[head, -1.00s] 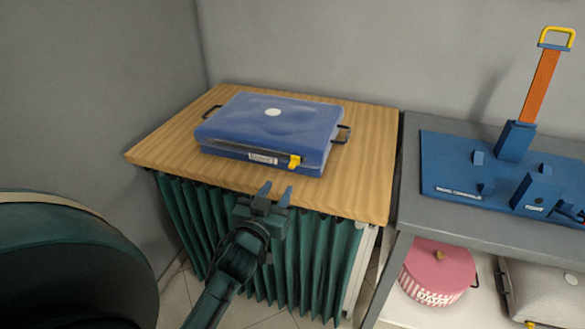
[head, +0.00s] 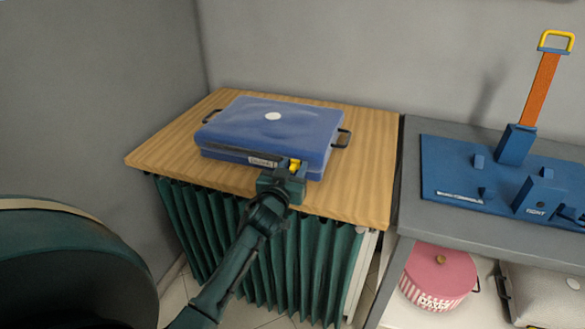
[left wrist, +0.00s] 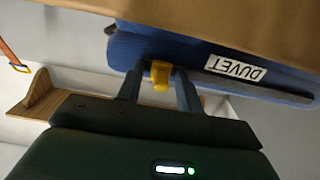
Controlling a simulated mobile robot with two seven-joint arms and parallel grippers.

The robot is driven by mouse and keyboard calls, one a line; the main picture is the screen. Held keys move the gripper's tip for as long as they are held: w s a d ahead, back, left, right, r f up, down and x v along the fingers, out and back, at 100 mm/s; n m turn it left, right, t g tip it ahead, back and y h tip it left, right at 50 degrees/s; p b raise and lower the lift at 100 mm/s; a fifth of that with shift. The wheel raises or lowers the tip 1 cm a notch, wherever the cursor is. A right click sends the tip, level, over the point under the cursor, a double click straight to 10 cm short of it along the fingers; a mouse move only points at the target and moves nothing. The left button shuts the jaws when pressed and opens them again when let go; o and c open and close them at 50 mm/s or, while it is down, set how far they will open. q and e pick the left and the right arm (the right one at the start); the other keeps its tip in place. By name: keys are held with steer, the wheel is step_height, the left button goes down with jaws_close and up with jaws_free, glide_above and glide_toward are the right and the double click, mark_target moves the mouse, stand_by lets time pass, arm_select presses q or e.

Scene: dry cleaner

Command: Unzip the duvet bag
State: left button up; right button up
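The blue duvet bag (head: 268,122) lies flat on the wooden tabletop, with a white "DUVET" label (left wrist: 236,68) on its front side. Its yellow zip pull (left wrist: 160,76) sits at the right part of the bag's front edge; it also shows in the head view (head: 294,166). My left gripper (left wrist: 159,88) is at the bag's front, its two fingers open on either side of the yellow pull. A small gap shows between the pull and each finger. The fingertips are partly hidden in the head view. My right gripper is in neither view.
The wooden table (head: 365,165) has a green pleated curtain (head: 215,225) below its front edge. To the right, a grey bench (head: 420,217) carries a blue board (head: 455,165) with an orange strap (head: 541,87). A pink round box (head: 437,275) stands under it.

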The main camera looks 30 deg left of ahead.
mark_target(212, 143)
arm_select(q)
jaws_close()
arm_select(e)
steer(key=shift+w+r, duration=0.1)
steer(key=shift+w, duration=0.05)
arm_select(q)
steer(key=shift+s+a, duration=0.1)
steer(key=shift+a, duration=0.4)
steer(key=a+p, duration=0.1)
steer(key=a, duration=0.1)
steer(key=s+a, duration=0.1)
steer(key=a, duration=0.2)
steer(key=s+a+p, duration=0.1)
steer(key=a, duration=0.2)
steer(key=shift+a+r+p, duration=0.1)
steer(key=shift+r+p, duration=0.05)
steer(key=shift+p, duration=0.15)
steer(key=s+a, duration=0.1)
steer(key=a, duration=0.3)
steer(key=s+a, duration=0.1)
steer(key=a, duration=0.4)
steer(key=s+a, duration=0.1)
steer(key=a, duration=0.4)
steer(key=shift+s+f, duration=0.2)
steer(key=shift+s+a, duration=0.2)
steer(key=shift+a, duration=0.6)
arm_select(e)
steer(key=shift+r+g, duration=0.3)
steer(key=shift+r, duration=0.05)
